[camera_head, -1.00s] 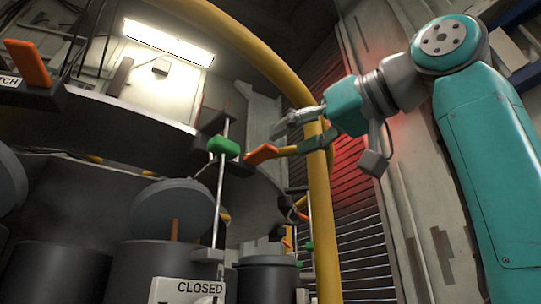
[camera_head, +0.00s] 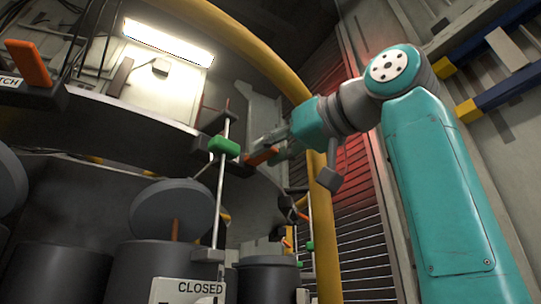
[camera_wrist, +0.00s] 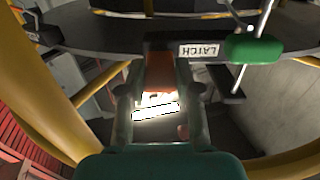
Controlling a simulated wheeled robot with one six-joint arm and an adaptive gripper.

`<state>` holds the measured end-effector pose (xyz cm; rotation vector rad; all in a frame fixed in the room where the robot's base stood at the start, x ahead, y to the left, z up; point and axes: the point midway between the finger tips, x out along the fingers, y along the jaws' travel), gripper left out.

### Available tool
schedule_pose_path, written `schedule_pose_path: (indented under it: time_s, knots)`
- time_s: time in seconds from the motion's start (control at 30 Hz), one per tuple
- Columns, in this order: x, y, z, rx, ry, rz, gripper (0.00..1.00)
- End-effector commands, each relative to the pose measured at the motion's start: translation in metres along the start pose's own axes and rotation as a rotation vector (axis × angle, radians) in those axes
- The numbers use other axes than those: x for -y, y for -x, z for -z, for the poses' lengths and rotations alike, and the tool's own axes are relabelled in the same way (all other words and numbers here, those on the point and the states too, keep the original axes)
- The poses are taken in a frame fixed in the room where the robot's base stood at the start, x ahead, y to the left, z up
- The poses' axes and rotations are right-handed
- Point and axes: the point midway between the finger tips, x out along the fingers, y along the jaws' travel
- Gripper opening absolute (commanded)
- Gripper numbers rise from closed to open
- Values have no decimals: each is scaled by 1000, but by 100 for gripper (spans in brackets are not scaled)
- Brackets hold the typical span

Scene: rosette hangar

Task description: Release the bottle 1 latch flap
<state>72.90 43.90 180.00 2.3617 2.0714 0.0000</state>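An orange latch flap (camera_head: 262,156) sticks out from the edge of the dark ring shelf in the head view. In the wrist view the flap (camera_wrist: 158,74) lies between my two fingers, below a dark mount beside a white LATCH label (camera_wrist: 199,50). My gripper (camera_wrist: 158,88) has its fingers spread on either side of the flap; I cannot tell whether either touches it. In the head view my gripper (camera_head: 272,139) is at the flap and partly covers it. No bottle number is readable.
A green knob (camera_head: 223,145) on a metal rod stands just left of the flap. Another orange flap (camera_head: 28,62) is at upper left. Dark lidded canisters (camera_head: 172,208) and a CLOSED sign (camera_head: 188,290) are below.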

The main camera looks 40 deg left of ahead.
Motion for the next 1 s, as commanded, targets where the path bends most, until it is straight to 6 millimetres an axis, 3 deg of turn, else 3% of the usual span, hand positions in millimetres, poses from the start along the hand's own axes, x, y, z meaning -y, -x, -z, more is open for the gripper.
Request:
schedule_pose_path:
  time_s: [0.43,1.0]
  knots:
    - [0,0,-6,-81,-1,0,0]
    - [0,-7,-32,-508,-2,1,0]
